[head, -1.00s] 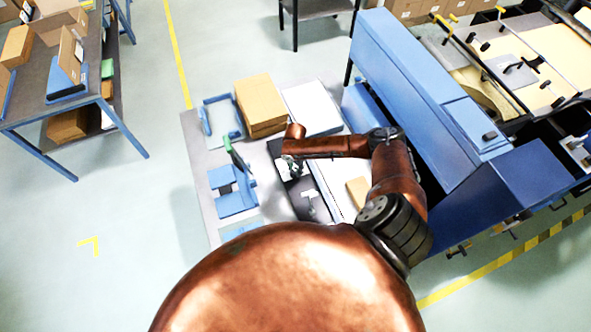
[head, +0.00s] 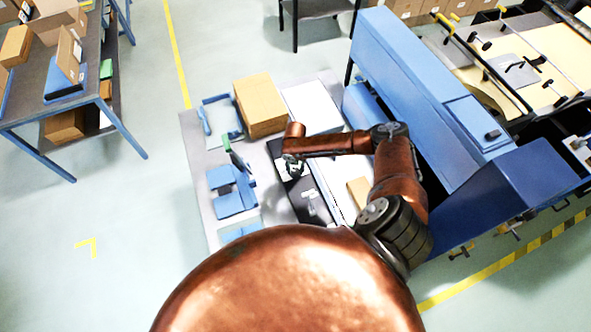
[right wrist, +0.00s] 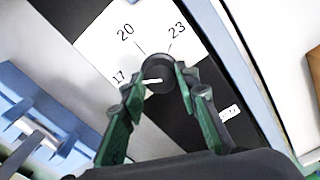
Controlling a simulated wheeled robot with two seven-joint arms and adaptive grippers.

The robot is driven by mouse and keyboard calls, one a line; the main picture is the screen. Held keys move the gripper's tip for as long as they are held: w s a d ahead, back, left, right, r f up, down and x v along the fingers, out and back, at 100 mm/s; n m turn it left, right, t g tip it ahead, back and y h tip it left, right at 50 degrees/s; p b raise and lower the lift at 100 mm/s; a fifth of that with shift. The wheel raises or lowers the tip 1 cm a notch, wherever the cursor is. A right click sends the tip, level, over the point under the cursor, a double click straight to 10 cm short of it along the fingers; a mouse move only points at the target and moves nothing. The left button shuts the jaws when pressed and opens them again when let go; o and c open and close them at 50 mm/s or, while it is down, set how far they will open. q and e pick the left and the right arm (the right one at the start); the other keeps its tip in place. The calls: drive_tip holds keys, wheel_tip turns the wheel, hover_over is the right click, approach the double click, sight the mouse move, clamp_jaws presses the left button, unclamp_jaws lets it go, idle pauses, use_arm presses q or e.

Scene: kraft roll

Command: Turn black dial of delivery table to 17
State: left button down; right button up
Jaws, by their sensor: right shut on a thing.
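The black dial (right wrist: 160,70) sits on a white scale plate (right wrist: 147,27) marked 17, 20 and 23 in the right wrist view. Its white pointer mark (right wrist: 152,81) points left, toward the side where the 17 is printed. The left finger partly covers the plate near the 17, so exact alignment is hard to judge. My right gripper (right wrist: 159,82) has its two green fingers on either side of the dial, shut on it. In the head view my right gripper (head: 293,168) is over the dark strip of the delivery table (head: 195,150) and hides the dial. My left gripper is not in view.
A cardboard box (head: 260,106), a blue bracket (head: 232,192) and a white sheet (head: 312,107) are on the table near the gripper. A large blue machine housing (head: 420,90) stands to the right. Open floor lies to the left.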

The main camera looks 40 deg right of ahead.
sight(295, 171)
drive_tip(key=shift+s, duration=0.1)
idle(0.3)
drive_tip(key=o, duration=1.2)
drive_tip(key=shift+c, duration=0.2)
drive_tip(key=shift+r, duration=0.1)
wheel_tip(295, 171, up, 12)
